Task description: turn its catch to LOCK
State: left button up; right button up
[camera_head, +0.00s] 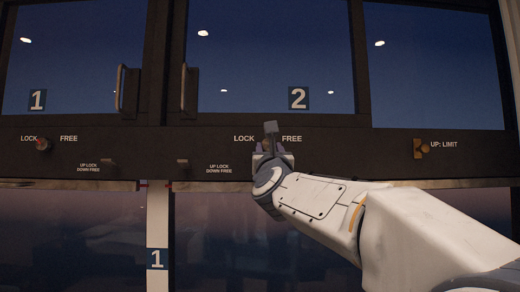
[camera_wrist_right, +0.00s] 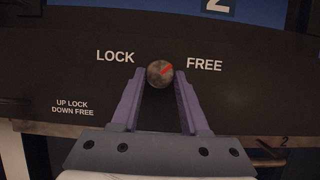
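The round grey catch (camera_wrist_right: 160,73) of door 2 sits on the dark panel between the words LOCK and FREE. Its red mark slants up and right, towards FREE. My right gripper (camera_wrist_right: 160,78) is open in the right wrist view, one purple finger on each side of the catch. Small gaps show between fingers and catch, so it is not gripped. In the head view, my right gripper (camera_head: 268,148) is at the panel below the number 2 and largely hides that catch. My left gripper is not in view.
Another catch with a red mark (camera_head: 43,144) sits under door 1. Two vertical handles (camera_head: 120,88) (camera_head: 189,88) stand out from the doors. Small levers (camera_head: 183,162) and a brass limit piece (camera_head: 420,148) also stick out from the panel.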

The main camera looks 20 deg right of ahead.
grip_shut()
jog(key=shift+s+d+r+n+g+y+b, duration=0.15)
jog(key=shift+n+g+y+b, duration=0.8)
jog(key=shift+n, duration=2.8)
jog(key=shift+d+r+n+g+y+p, duration=0.25)
jog(key=shift+n+y, duration=1.45)
jog(key=shift+n, duration=2.1)
jog(key=shift+s+d+r+n+g+y+b, duration=0.15)
jog(key=shift+n+g+y+b, duration=0.8)
jog(key=shift+n, duration=2.8)
jog(key=shift+w+t+y+p, duration=0.1)
jog(key=shift+t+y+p, duration=0.3)
jog(key=shift+p, duration=0.15)
jog(key=o, duration=1)
grip_release()
jog(key=shift+o, duration=0.2)
